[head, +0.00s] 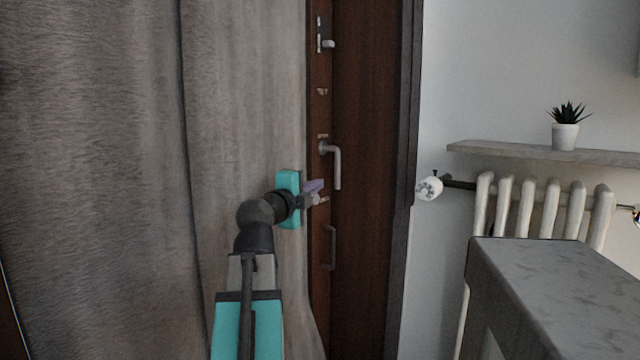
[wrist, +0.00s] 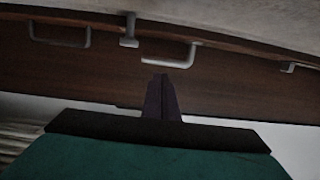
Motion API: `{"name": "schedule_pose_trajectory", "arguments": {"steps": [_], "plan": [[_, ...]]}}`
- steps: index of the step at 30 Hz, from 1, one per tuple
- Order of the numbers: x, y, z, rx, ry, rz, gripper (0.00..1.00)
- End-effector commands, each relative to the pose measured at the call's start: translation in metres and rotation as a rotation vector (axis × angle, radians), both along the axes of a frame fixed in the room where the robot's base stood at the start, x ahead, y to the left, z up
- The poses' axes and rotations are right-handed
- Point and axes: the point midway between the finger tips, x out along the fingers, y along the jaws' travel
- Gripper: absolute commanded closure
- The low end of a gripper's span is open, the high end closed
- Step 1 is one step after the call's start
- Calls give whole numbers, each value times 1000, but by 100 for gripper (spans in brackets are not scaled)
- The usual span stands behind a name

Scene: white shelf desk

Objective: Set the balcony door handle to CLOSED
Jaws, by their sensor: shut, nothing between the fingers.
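The brown balcony door (head: 365,120) has a grey metal lever handle (head: 335,165) at mid height. Its lever points straight down along the door. In the wrist view, which is turned sideways, the handle (wrist: 170,63) lies just beyond the fingertips. My gripper (head: 320,184) is shut and empty, near the door edge just below and left of the lever's lower end in the head view. Its dark purple fingers also show in the wrist view (wrist: 160,80), with a gap visible between tips and lever. I cannot tell the exact depth.
A U-shaped pull handle (head: 331,247) is lower on the door, and a latch (head: 325,43) is near the top. A small T-shaped metal fitting (wrist: 129,30) lies between pull handle and lever. A grey curtain (head: 90,180) hangs left; a radiator (head: 530,205) and grey table (head: 560,280) stand right.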

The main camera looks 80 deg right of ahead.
Motion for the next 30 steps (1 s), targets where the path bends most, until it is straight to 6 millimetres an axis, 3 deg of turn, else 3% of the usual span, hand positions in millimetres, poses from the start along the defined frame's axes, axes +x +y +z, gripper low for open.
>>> {"name": "schedule_pose_trajectory", "arguments": {"steps": [10, 30], "plan": [[10, 31, 0, 0, -1, 2, 100], [12, 34, 0, 0, 1, 2, 100]]}}
